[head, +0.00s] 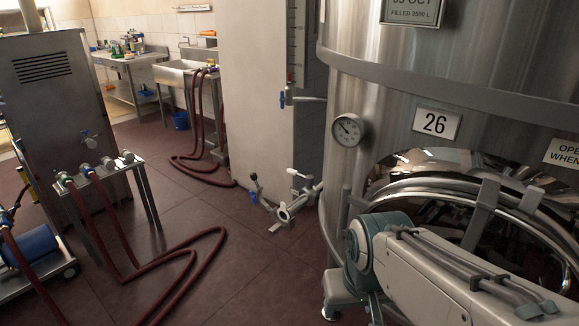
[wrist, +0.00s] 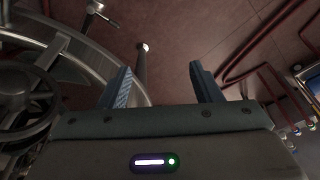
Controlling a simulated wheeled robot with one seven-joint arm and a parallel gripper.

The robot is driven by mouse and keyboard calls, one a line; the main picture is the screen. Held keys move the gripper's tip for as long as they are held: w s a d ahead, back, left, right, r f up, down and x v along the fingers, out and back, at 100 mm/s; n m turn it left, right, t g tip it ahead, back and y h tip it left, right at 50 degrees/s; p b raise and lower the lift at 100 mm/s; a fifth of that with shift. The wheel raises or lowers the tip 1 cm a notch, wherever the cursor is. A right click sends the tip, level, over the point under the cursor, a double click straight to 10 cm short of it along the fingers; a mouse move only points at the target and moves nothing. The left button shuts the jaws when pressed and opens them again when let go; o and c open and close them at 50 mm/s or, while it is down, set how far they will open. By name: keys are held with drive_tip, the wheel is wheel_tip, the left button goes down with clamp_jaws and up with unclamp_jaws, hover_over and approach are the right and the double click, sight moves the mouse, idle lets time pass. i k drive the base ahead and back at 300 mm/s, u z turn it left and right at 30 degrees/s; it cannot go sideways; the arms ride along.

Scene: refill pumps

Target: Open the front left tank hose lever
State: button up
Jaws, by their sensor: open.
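A large steel tank (head: 400,80) with a "26" plate stands at the right in the head view. Low beside its left edge are pipe fittings with a white-handled lever (head: 298,173) and a dark-handled lever with a blue part (head: 254,188). I cannot tell which lever is the one named. In the wrist view, my gripper (wrist: 160,85) is open and empty, its two blue-grey fingers apart. A dark bar with a pale round end (wrist: 142,47) shows beyond and between the fingers. A valve with a pale handle (wrist: 97,8) is at the upper left. My gripper is not visible in the head view.
Red hoses (head: 190,265) lie across the tiled floor. A steel stand (head: 110,170) with several valves and a blue pump (head: 30,250) are at the left. A sink (head: 185,70) stands at the back. Bare floor lies between the hoses and tank.

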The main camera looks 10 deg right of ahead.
sight(309, 179)
drive_tip(key=u, duration=0.2)
drive_tip(key=i, duration=0.2)
drive_tip(key=u, duration=1.05)
drive_tip(key=i, duration=1.95)
drive_tip(key=z, duration=1.1)
drive_tip(key=i, duration=0.45)
drive_tip(key=z, duration=0.6)
